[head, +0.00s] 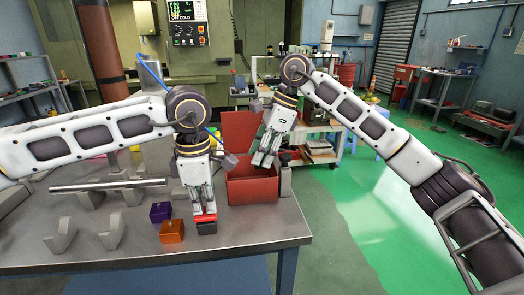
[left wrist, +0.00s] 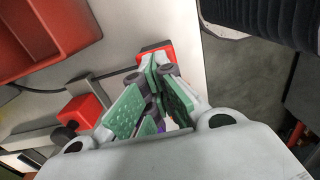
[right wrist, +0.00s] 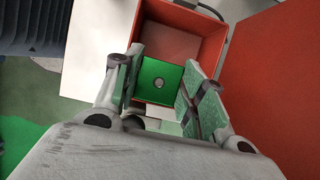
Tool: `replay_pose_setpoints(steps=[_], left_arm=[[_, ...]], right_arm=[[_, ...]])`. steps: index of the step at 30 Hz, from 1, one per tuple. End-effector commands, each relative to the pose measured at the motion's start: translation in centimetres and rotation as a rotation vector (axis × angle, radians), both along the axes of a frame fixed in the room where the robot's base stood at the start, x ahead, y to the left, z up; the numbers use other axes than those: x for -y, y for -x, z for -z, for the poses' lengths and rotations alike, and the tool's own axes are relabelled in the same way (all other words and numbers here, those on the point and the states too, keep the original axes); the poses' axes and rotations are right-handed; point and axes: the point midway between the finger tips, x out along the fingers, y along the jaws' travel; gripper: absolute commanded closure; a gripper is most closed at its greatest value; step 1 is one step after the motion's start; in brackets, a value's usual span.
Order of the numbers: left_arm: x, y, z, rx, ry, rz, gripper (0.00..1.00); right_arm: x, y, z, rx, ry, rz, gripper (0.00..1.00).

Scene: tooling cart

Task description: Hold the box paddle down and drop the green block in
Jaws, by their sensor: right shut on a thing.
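The red box (head: 252,190) stands on the table with its lid (head: 239,130) raised; it also shows in the right wrist view (right wrist: 207,40). My right gripper (head: 265,160) is shut on the green block (right wrist: 159,82) and holds it over the box opening. The block is hard to make out in the head view. The paddle (head: 206,228) has a dark base and a red top, in front of the box. My left gripper (head: 205,212) points down with its fingertips together at the red top (left wrist: 155,47), apparently touching it.
A purple block (head: 160,212) and an orange block (head: 172,231) sit left of the paddle. Grey V-shaped stands (head: 112,232) and a metal bar (head: 108,184) are further left. A small grey post (head: 285,181) stands at the box's right. The table's front and right edges are close.

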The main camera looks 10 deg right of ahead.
Motion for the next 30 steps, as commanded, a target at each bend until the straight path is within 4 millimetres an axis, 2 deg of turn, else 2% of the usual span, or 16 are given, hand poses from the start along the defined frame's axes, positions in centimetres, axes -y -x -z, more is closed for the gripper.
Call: replay_pose_setpoints(steps=[8, 9, 14, 30], left_arm=[[-0.03, 0.06, 0.23, -0.004, -0.002, 0.000, 1.00], [-0.03, 0.06, 0.23, -0.004, -0.002, 0.000, 1.00], [-0.03, 0.05, 0.23, -0.004, -0.003, 0.000, 1.00], [-0.03, 0.06, 0.24, -0.004, -0.003, 0.001, 1.00]], right_arm=[[-0.01, -0.01, 0.07, 0.001, -0.001, 0.000, 0.88], [0.00, -0.01, 0.06, 0.001, -0.001, 0.000, 0.55], [-0.01, -0.01, 0.07, 0.001, -0.001, 0.000, 0.35], [-0.01, 0.00, 0.12, 0.000, 0.000, 0.000, 0.34]])
